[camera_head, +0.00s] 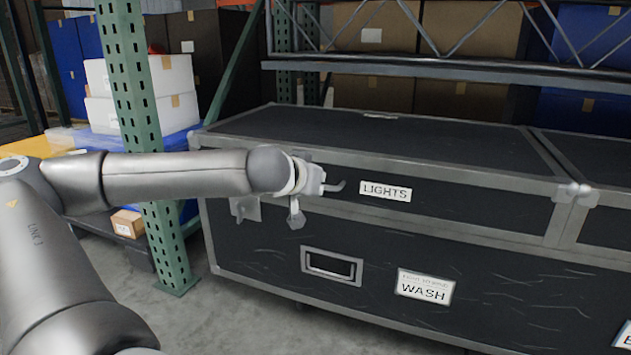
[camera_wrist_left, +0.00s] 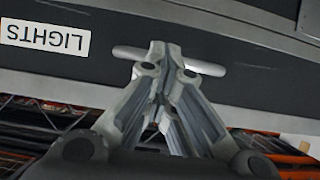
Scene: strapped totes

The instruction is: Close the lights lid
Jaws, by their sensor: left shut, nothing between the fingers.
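The lights lid (camera_head: 470,208) is the black upper part of a large metal-edged case and bears a white LIGHTS label (camera_head: 385,191). It lies flat on the case body, with no gap that I can make out. The label is upside down in the left wrist view (camera_wrist_left: 45,37). My left gripper (camera_head: 316,180) is at the lid's front, left of the label. In the left wrist view its fingers (camera_wrist_left: 165,50) are shut and empty, in front of a pale crossbar (camera_wrist_left: 206,67); I cannot tell whether they touch it. My right gripper is out of view.
The case body below has a recessed handle (camera_head: 331,266) and a WASH label (camera_head: 425,287). Another black lid (camera_head: 600,170) adjoins on the right. A green rack post (camera_head: 145,130) stands left, with white boxes (camera_head: 170,75) behind it. Grey floor (camera_head: 260,320) shows in front.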

